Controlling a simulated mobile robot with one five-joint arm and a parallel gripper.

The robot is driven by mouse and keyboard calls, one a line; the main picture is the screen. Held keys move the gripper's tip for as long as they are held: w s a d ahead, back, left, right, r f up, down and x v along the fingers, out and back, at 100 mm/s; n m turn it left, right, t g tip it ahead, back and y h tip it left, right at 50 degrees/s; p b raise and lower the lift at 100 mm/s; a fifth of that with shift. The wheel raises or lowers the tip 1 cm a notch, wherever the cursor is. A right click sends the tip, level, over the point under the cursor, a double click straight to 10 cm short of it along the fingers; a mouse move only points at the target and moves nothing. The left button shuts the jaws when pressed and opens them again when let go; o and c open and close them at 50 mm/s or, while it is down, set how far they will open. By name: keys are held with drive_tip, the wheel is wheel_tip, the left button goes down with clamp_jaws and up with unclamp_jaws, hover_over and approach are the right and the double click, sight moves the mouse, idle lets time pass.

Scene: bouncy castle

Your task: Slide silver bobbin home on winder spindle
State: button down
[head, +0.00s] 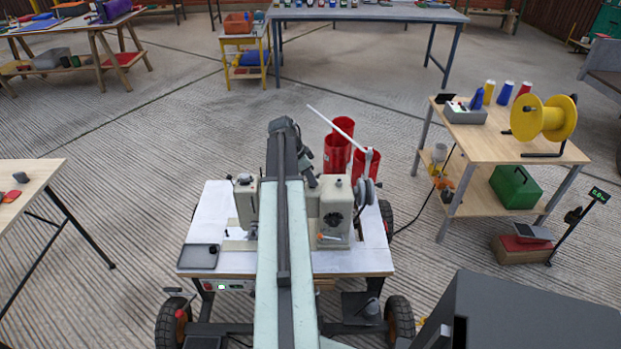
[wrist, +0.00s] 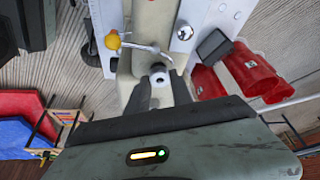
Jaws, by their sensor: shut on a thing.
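In the wrist view my gripper (wrist: 160,92) is shut, its two dark fingers pointing up the picture at the cream sewing machine. A small silver-grey round piece with a dark centre, seemingly the silver bobbin (wrist: 158,74), shows between the fingertips. A thin bent metal lever with a yellow knob (wrist: 113,40) lies just beyond it on the machine body. I cannot make out the winder spindle, or whether the bobbin is around it. In the head view the cream sewing machine (head: 336,204) stands on a white-topped cart; my arm hides its middle, and my gripper cannot be made out.
The cart top (head: 212,212) carries a dark tray (head: 199,257) at its front left. Red cylinders (head: 337,153) stand behind the machine, with a thin white rod slanting above. A wooden table (head: 478,140) with a yellow spool (head: 543,118) is at right.

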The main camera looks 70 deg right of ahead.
drive_tip(key=shift+f+b, duration=0.45)
drive_tip(key=shift+f, duration=0.05)
drive_tip(key=c, duration=1.1)
unclamp_jaws()
drive_tip(key=shift+r, duration=0.1)
drive_tip(key=shift+o, duration=0.2)
drive_tip(key=p+v, duration=0.7)
drive_tip(key=shift+a+r, duration=0.15)
drive_tip(key=shift+r, duration=0.2)
drive_tip(key=shift+w, duration=0.15)
